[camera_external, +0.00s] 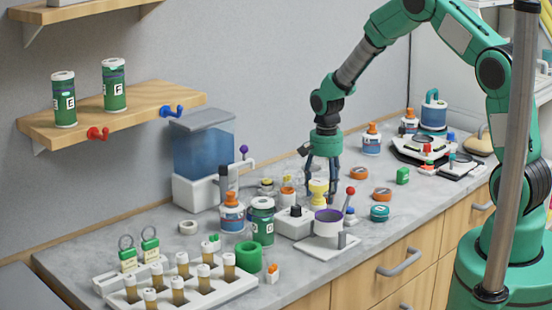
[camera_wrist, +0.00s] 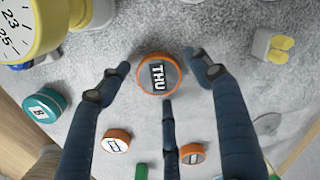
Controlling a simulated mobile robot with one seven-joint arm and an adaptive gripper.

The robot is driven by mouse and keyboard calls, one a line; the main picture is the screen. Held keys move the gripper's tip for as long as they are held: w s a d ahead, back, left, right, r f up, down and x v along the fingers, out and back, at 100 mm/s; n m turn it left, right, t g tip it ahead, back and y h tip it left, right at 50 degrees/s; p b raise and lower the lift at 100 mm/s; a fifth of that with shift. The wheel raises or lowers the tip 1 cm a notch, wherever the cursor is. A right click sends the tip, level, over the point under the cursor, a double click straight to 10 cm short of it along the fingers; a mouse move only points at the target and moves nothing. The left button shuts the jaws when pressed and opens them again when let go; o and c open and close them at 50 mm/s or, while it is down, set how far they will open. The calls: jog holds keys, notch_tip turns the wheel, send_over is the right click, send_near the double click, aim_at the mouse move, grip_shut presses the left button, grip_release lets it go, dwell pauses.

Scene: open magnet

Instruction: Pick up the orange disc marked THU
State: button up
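The orange disc marked THU (camera_wrist: 158,75) lies on the grey counter in the wrist view, with a dark top and white letters. My gripper (camera_wrist: 163,80) is open, with its three dark fingers spread around the disc's near side and sides. I see gaps between the fingertips and the disc; the height left between them is hard to tell. In the external view my gripper (camera_external: 320,180) points straight down over the counter, behind a yellow dial-topped thing (camera_external: 318,188). I cannot make out the THU disc there.
Two other orange-rimmed discs (camera_wrist: 116,141) (camera_wrist: 192,153) and a teal round thing (camera_wrist: 43,106) lie nearby. The yellow dial (camera_wrist: 30,28) stands close at upper left. A red-knobbed lever device (camera_external: 328,224) stands in front of my gripper.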

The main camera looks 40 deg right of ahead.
aim_at(325, 194)
jog(key=c, duration=1)
jog(key=shift+r, duration=0.2)
notch_tip(325, 194, up, 10)
jog(key=shift+f+p, duration=0.15)
jog(key=shift+p, duration=0.4)
